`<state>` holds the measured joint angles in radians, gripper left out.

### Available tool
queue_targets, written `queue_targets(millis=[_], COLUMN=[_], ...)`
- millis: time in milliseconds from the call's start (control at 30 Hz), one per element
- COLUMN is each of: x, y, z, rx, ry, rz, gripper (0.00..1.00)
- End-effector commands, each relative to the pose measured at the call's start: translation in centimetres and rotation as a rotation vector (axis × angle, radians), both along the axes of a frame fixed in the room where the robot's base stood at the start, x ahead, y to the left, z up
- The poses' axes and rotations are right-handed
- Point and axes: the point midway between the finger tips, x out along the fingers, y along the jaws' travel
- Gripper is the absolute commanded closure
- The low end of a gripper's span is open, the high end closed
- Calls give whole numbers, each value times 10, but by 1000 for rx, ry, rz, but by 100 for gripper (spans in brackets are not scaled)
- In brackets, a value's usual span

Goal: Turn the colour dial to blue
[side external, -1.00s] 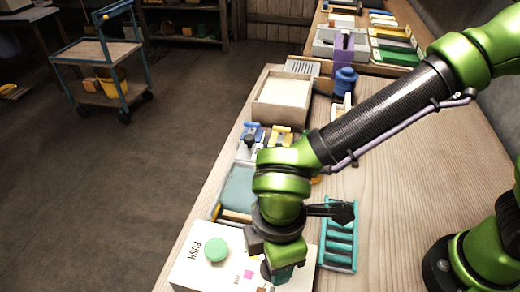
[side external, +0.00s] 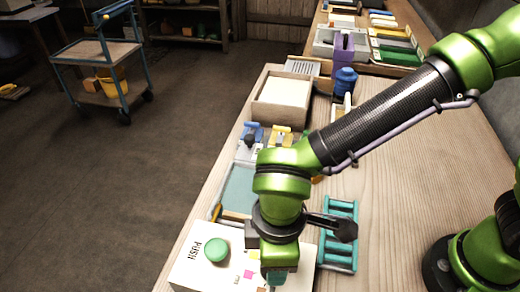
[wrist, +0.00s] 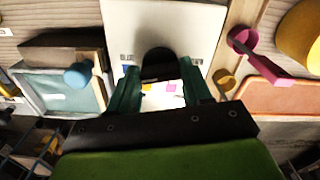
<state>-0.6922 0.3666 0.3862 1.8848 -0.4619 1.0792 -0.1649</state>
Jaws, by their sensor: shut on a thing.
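The white panel box (side external: 190,262) stands at the near end of the bench, with a green PUSH button (side external: 216,250) and small coloured squares on top. My gripper (side external: 276,277) points down over the box's right part. In the wrist view the teal fingers of my gripper (wrist: 160,88) are shut on the dark dial (wrist: 158,58), one finger on each side. A label that seems to read BLUE (wrist: 127,57) is left of the dial; another label to its right is unclear. Yellow and magenta squares show between the fingers. The dial's pointer cannot be made out.
A teal rack (side external: 340,240) lies right of the box. Behind the box is a pale teal panel (side external: 238,188), then a wooden tray (side external: 285,98). A pink handle (wrist: 258,55) and a blue knob (wrist: 77,75) flank the box in the wrist view. The bench's right side is mostly clear.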

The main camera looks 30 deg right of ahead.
Motion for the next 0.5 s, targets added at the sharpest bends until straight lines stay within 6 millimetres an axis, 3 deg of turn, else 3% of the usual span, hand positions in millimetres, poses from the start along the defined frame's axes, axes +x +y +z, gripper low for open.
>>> queue_targets(millis=[67, 100, 233, 500], x=[1, 1, 0, 0], y=[-1, -1, 0, 0], z=[1, 1, 1, 1], rx=[-1, -1, 0, 0], ry=[1, 1, 0, 0], rz=[-8, -8, -6, -2], gripper=[81, 45, 26, 26])
